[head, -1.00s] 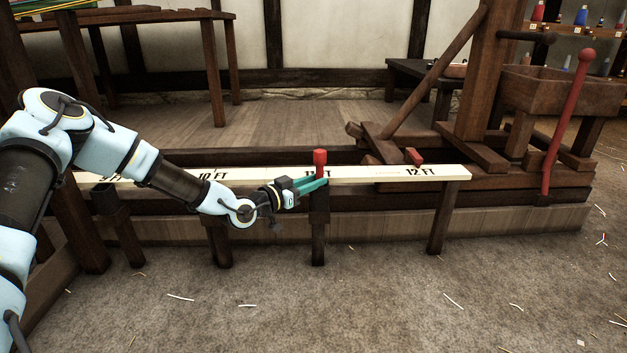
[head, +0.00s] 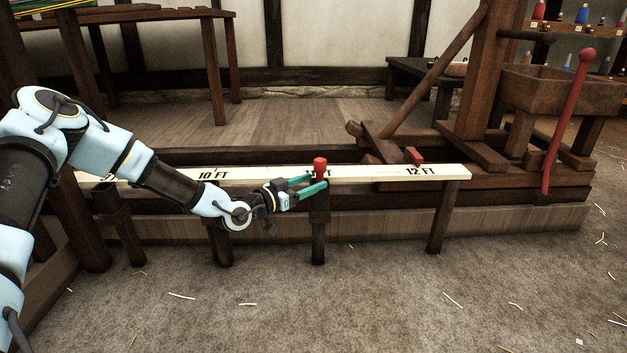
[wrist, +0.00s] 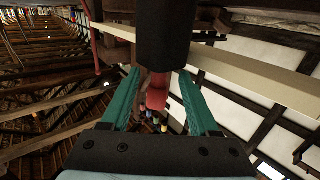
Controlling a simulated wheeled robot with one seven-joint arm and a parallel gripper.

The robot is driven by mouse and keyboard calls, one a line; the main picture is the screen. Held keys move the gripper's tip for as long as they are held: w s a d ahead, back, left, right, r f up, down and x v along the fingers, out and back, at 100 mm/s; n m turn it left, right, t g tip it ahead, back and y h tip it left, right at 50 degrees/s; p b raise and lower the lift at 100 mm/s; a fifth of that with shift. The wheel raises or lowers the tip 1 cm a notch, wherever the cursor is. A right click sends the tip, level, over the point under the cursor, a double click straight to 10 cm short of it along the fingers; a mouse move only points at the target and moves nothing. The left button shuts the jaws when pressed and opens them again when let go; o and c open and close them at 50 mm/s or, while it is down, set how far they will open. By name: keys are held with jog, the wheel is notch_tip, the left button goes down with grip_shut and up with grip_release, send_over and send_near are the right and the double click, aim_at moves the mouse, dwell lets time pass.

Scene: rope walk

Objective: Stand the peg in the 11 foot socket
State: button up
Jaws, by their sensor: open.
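The red peg (head: 320,167) stands upright at the top of the dark post (head: 319,225) by the 11 ft mark, its lower part out of sight in the socket. Part of the 11 ft lettering on the pale rail (head: 385,173) is hidden by the peg and fingers. My gripper (head: 317,184) is open, its green fingers spread just left of and around the peg's place. In the wrist view, the red peg (wrist: 160,92) shows between the parted fingers, against the dark socket (wrist: 163,35). I cannot tell whether a finger touches it.
The rail carries 10 FT and 12 FT marks on either side. A red block (head: 413,156) lies behind the rail near 12 FT. A red lever (head: 570,120) and a wooden trough (head: 557,92) stand at the right. The floor in front is clear apart from scattered fibre scraps.

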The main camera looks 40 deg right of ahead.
jog(key=a+p, duration=0.3)
jog(key=a, duration=0.6)
jog(key=shift+a+r, duration=0.2)
jog(key=shift+r, duration=0.05)
dwell(0.4)
